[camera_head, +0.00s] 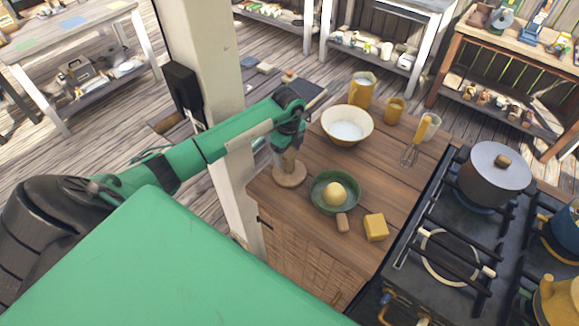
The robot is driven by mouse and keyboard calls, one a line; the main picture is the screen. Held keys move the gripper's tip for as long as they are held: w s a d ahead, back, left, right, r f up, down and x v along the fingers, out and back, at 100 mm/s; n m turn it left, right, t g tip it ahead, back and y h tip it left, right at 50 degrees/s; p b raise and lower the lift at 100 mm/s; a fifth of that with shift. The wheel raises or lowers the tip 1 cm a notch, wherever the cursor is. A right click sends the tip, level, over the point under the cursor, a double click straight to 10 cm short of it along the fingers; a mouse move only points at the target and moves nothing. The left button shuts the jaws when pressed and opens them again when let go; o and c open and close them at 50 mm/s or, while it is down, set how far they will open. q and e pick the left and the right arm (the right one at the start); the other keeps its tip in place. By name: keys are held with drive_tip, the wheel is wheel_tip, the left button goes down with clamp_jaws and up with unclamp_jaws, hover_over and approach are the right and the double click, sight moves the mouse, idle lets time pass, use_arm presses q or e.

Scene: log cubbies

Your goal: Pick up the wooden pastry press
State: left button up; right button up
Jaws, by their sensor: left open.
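The wooden pastry press (289,176) stands upright on the left part of the wooden counter, its round wooden base flat on the top. Its handle rises toward my left gripper (288,145), which reaches in from the left and points down over the press. The left gripper is open, with its fingers at the upper part of the handle. The fingers partly hide the handle, and I cannot tell whether they touch it. My right gripper is not in view.
A cream bowl (367,138), mugs and a whisk (409,152) stand behind. A stove (411,289) is at right, a white post (215,110) at left.

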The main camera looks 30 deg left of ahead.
use_arm(q)
drive_tip(key=f+b, duration=0.3)
drive_tip(key=f, duration=0.2)
drive_tip(key=shift+d, duration=0.2)
drive_tip(key=shift+r, duration=0.1)
drive_tip(key=c, duration=1.2)
